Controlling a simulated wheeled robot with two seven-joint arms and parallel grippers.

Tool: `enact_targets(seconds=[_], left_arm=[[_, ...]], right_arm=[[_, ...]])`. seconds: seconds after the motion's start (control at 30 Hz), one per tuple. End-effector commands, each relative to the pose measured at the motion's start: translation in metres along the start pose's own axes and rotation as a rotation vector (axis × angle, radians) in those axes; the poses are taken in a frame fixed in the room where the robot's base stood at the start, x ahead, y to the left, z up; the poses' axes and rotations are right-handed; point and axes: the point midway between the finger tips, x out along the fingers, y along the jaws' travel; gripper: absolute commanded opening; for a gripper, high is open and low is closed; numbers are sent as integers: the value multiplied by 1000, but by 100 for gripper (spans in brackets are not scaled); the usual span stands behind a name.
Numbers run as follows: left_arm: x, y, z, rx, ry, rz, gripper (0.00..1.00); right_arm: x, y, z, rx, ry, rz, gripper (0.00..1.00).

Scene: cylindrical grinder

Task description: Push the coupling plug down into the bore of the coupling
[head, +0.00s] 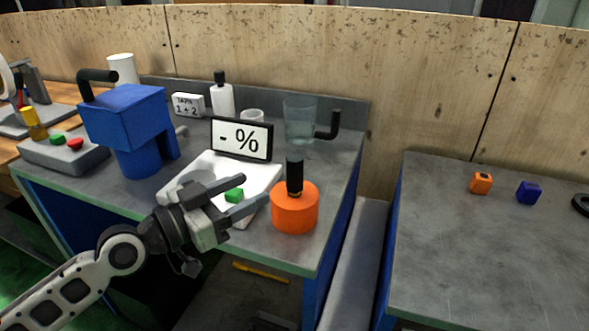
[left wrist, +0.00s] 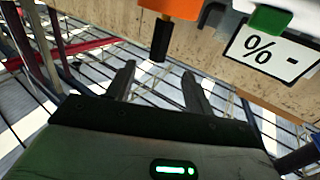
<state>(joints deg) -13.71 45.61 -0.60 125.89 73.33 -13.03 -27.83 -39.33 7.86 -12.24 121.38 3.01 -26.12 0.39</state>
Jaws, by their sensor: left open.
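The orange coupling (head: 295,210) is a short cylinder near the front right corner of the left-hand table. The black coupling plug (head: 295,177) stands upright at its top, with a thin brass-coloured band showing just above the orange. How deep it sits in the bore is hidden. My left gripper (head: 254,189) is open and empty, just left of the coupling and apart from it. In the left wrist view, which is upside down, the coupling (left wrist: 170,8) and plug (left wrist: 160,40) show beyond my open fingers (left wrist: 158,78). My right gripper is not in view.
A white scale with a "- %" display (head: 241,139) and a green block (head: 234,195) are left of the coupling. A clear beaker (head: 299,120) and a black handle (head: 329,125) stand behind it. A blue machine (head: 127,120) is farther left. A gap separates the right table (head: 480,250).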

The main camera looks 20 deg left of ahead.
Motion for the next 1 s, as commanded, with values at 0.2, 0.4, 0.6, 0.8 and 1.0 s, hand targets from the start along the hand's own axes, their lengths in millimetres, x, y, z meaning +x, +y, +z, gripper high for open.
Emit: enact_targets(seconds=[0.2,0.4,0.6,0.8,1.0], left_arm=[[42,1,-5,-4,5,1,53],[59,1,-1,-1,0,2,53],[82,2,-7,-5,3,1,53],[107,2,-4,-3,0,1,53],[112,2,-2,0,-2,2,53]], right_arm=[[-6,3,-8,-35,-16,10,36],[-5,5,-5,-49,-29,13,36],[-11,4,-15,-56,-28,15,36],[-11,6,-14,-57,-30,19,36],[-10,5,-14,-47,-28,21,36]])
